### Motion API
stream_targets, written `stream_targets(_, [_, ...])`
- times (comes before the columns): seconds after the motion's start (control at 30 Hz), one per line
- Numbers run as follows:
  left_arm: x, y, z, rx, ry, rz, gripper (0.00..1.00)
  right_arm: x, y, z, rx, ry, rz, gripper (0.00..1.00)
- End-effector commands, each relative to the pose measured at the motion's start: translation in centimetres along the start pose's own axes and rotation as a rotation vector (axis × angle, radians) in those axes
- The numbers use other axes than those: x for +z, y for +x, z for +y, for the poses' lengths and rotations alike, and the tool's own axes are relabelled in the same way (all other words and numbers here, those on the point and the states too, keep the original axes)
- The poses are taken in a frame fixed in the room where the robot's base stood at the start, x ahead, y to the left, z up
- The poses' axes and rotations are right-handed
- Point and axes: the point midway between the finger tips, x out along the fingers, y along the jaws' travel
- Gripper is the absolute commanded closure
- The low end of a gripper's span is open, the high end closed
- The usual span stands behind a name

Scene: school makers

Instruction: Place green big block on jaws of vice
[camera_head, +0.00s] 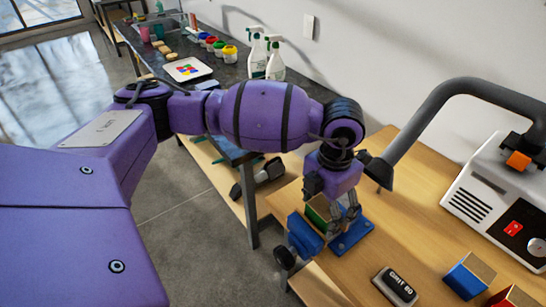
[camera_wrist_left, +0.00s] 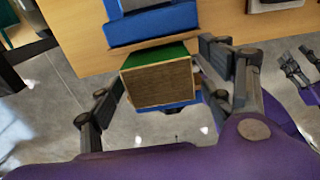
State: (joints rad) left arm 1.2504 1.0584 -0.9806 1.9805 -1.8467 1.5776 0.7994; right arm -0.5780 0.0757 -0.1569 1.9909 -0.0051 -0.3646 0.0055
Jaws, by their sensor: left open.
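The big block, with green sides (camera_head: 317,214) and a brown wood-like face, sits at the blue vice (camera_head: 352,238) on the wooden table's edge. My left gripper (camera_head: 344,216) is over the vice, pointing down. In the left wrist view the green block (camera_wrist_left: 160,84) lies between the open fingers of my left gripper (camera_wrist_left: 165,80), with gaps visible beside it. Blue vice parts (camera_wrist_left: 150,27) show above and below the block there. The block hides the jaw gap, so its exact contact is unclear. Dark fingers, apparently my right gripper (camera_wrist_left: 298,68), show at the right edge.
A grey sanding block (camera_head: 396,286), a blue block (camera_head: 469,276) and a red block (camera_head: 515,298) lie at the table's front right. A white machine (camera_head: 500,195) with a grey hose (camera_head: 440,105) stands behind. Spray bottles (camera_head: 266,60) stand on the far bench.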

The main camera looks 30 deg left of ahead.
Motion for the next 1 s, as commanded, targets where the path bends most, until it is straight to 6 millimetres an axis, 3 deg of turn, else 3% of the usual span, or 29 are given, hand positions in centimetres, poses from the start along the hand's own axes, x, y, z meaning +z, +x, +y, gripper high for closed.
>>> stream_targets(0.6, [0.2,-11.1,0.0,0.003,0.002,-0.007,0.27,-0.6,0.2,0.0,-0.002,-0.004,0.01,0.6])
stream_targets(1.0, [0.1,-12.3,0.0,0.001,0.001,-0.004,0.27,-0.5,0.1,0.0,-0.001,-0.004,0.009,0.6])
